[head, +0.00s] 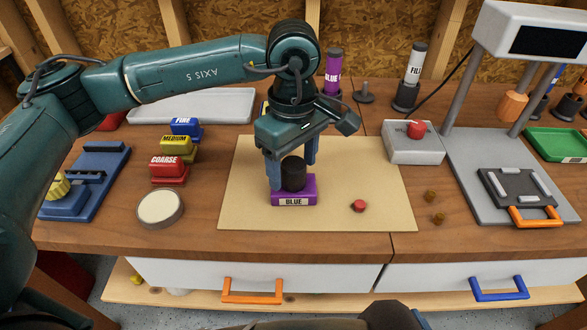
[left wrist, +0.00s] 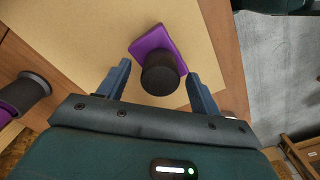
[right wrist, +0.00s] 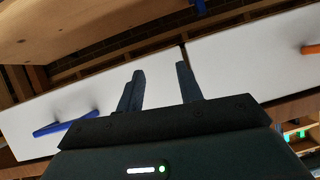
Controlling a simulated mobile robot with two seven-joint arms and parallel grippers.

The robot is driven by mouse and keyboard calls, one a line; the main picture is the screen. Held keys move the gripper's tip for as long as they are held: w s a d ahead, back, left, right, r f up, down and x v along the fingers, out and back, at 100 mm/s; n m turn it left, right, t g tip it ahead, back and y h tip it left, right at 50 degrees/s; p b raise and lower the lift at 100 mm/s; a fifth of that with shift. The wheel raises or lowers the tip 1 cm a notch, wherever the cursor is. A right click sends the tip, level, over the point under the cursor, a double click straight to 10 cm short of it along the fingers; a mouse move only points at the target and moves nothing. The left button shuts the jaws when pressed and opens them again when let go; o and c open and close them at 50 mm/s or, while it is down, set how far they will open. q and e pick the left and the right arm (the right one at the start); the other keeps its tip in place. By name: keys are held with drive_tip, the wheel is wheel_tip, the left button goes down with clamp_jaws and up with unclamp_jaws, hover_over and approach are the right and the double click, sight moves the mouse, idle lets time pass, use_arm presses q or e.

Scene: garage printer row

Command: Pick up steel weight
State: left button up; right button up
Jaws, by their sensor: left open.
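My left gripper (head: 292,174) points down and is open, its fingers on either side of a dark cylinder (head: 293,172). The cylinder stands on a purple block labelled BLUE (head: 312,190) on the tan mat. In the left wrist view the dark cylinder (left wrist: 160,75) lies between the parted fingers (left wrist: 161,72), with a gap on each side. A small grey piece with a knob (head: 364,94) stands farther back and may be the steel weight; I cannot tell for sure. My right gripper (right wrist: 159,68) is open and empty, facing white drawer fronts.
The tan mat (head: 365,215) has free room around a small red piece (head: 359,206). Coloured blocks labelled FINE, MEDIUM and COARSE (head: 167,172) and a round pale tin (head: 160,208) stand left. A box with a red button (head: 412,150) and a grey stand (head: 480,165) are right.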

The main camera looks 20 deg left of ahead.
use_arm(q)
drive_tip(key=shift+f, duration=0.7)
drive_tip(key=shift+c, duration=0.6)
drive_tip(key=shift+r, duration=0.1)
clamp_jaws()
